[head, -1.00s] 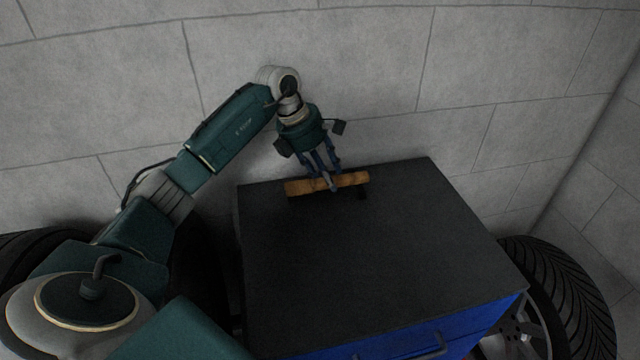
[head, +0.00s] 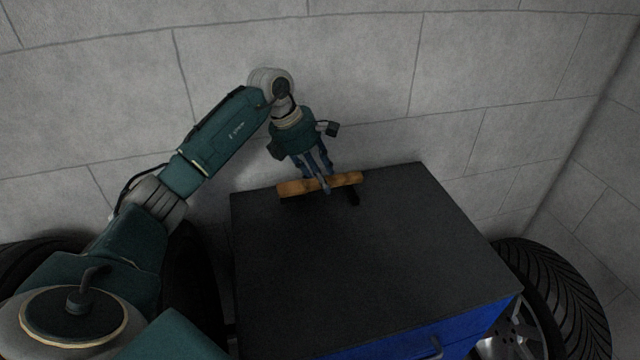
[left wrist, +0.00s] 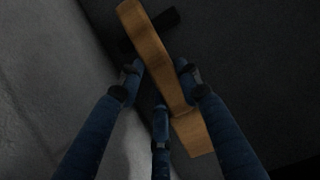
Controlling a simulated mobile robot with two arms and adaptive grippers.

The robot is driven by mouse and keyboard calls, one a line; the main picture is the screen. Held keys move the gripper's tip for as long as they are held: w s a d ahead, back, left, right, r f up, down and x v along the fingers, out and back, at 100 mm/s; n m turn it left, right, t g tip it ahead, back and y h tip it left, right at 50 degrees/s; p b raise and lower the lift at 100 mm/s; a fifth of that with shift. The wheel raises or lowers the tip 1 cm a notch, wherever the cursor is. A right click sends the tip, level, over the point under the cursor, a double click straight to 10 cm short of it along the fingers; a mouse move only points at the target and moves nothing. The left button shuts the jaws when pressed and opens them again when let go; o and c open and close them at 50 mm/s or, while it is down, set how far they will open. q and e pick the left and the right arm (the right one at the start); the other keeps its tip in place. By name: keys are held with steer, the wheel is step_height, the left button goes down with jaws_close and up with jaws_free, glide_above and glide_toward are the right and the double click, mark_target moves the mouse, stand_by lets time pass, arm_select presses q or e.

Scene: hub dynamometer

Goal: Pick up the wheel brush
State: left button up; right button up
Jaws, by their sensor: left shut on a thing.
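The wheel brush has an orange-brown wooden handle (head: 346,179) and a dark bristle part (head: 354,197) below its right end. It is at the back edge of the black cabinet top (head: 370,250). My left gripper (head: 325,186) is shut on the handle near its middle. In the left wrist view the handle (left wrist: 150,50) runs between the blue fingers (left wrist: 162,95), with a dark part (left wrist: 160,25) beside its upper end. I cannot tell for certain whether the brush is clear of the top. My right gripper is not in view.
The cabinet has a blue front (head: 440,338) with a handle. A tyre (head: 560,300) stands at its right, and dark tyres show at the left behind my arm. A grey block wall (head: 380,60) rises close behind the cabinet. Most of the cabinet top is bare.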

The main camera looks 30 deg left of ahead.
arm_select(q)
step_height(320, 180, up, 18)
steer(key=shift+r+b, duration=0.1)
steer(key=shift+b, duration=0.45)
